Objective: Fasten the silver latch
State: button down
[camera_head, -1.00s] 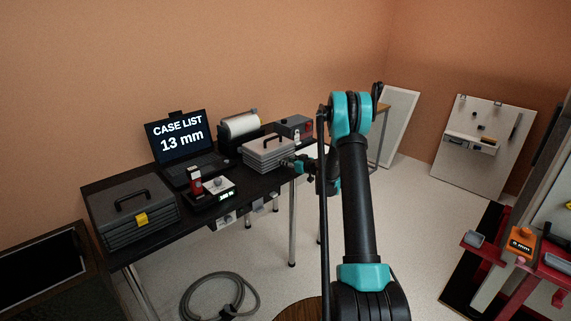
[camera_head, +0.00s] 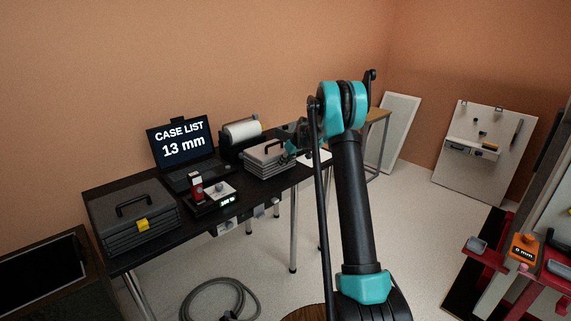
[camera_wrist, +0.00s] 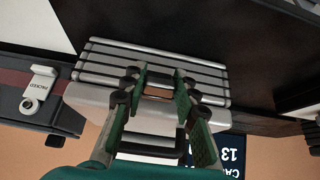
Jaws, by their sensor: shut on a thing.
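The light grey case (camera_head: 263,155) with a dark handle stands on the black table in the head view. Its ribbed front (camera_wrist: 120,63) and pale lid (camera_wrist: 85,98) fill the middle of the wrist view. My gripper (camera_wrist: 160,80) is at the middle of the case's front edge, where the lid meets the ribbed body. Its fingers are closed around a small part there, apparently the silver latch, which they mostly hide. I cannot tell whether the latch is seated. In the head view my gripper (camera_head: 291,148) is at the case's right side, partly covered by my arm.
A darker grey case (camera_head: 122,220) with a yellow latch (camera_head: 142,224) stands at the table's left end. A laptop (camera_head: 182,145) reading "CASE LIST 13 mm", a small device (camera_head: 214,196) and a paper roll (camera_head: 242,130) share the table. A coiled hose (camera_head: 215,298) lies on the floor.

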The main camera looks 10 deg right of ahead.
jog(key=shift+w+g, duration=0.1)
jog(key=shift+g, duration=0.2)
jog(key=c, duration=1.2)
grip_release()
jog(key=shift+a, duration=0.1)
jog(key=shift+o, duration=0.2)
jog(key=v, duration=1.2)
jog(key=shift+a, duration=0.15)
jog(key=shift+r, duration=0.1)
